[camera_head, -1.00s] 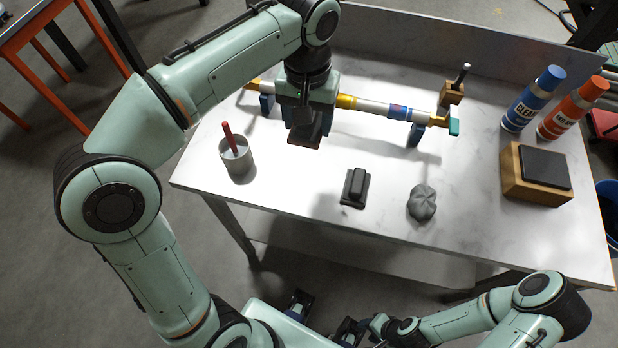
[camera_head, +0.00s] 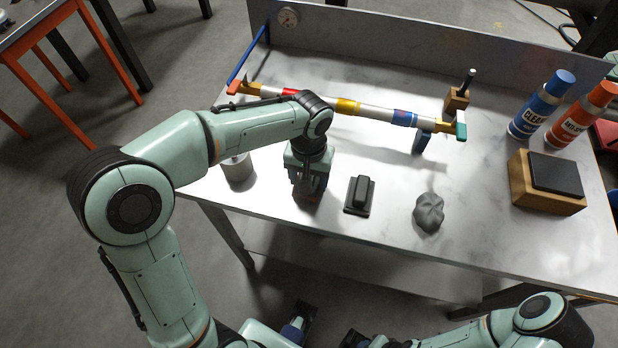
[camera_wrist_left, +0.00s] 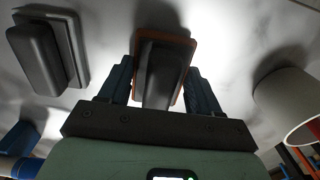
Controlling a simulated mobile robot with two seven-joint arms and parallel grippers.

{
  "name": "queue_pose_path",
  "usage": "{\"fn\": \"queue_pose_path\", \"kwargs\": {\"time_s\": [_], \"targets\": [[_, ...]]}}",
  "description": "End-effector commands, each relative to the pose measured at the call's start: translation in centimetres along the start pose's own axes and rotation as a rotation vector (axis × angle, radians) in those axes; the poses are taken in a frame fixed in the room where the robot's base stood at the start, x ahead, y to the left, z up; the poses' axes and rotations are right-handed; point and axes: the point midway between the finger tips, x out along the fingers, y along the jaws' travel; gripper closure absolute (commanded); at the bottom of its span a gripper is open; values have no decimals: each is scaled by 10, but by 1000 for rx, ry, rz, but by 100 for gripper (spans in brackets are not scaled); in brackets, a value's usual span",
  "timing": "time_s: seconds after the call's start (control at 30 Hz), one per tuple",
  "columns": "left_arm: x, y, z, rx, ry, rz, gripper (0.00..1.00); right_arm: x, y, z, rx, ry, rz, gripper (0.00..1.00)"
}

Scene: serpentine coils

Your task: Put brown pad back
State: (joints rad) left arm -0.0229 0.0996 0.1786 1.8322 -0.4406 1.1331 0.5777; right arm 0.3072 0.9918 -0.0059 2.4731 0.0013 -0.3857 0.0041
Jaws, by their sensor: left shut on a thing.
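The brown pad (camera_wrist_left: 187,55) has a brown rim and a dark grey handle. In the left wrist view its handle sits between the two fingers of my left gripper (camera_wrist_left: 163,85), which is shut on it. In the head view my left gripper (camera_head: 308,192) points down near the table's front edge, between the metal cup and the dark grey pad. It mostly hides the brown pad there, and I cannot tell whether the pad touches the table. My right arm is folded at the bottom right; its gripper (camera_head: 362,341) is partly cut off and its jaws are unclear.
A dark grey pad (camera_head: 360,196) lies right of my left gripper, then a crumpled grey cloth (camera_head: 429,212). The metal cup (camera_head: 238,172) stands left. Behind is a striped pipe (camera_head: 372,109) on supports. A wooden block with dark top (camera_head: 548,196) and spray bottles (camera_head: 541,104) stand right.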

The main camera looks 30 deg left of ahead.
Motion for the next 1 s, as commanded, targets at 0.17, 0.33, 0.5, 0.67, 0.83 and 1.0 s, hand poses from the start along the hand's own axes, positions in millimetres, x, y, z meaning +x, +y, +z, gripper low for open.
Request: {"fn": "queue_pose_path", "kwargs": {"time_s": [0.17, 0.33, 0.5, 0.67, 0.83, 1.0], "targets": [[5, 0, 0, 0, 1, 1, 65, 1, 0, 0, 0, 0, 0, 57], [5, 0, 0, 0, 1, 1, 65, 1, 0, 0, 0, 0, 0, 57], [8, 0, 0, 0, 1, 1, 21, 3, 1, 0, 0, -1, 0, 57], [8, 0, 0, 1, 1, 1, 11, 3, 1, 0, 0, -1, 0, 57], [7, 0, 0, 1, 1, 1, 11, 2, 1, 0, 0, -1, 0, 57], [-10, 1, -1, 0, 5, 2, 11, -2, -1, 0, 0, 1, 0, 57]]}}
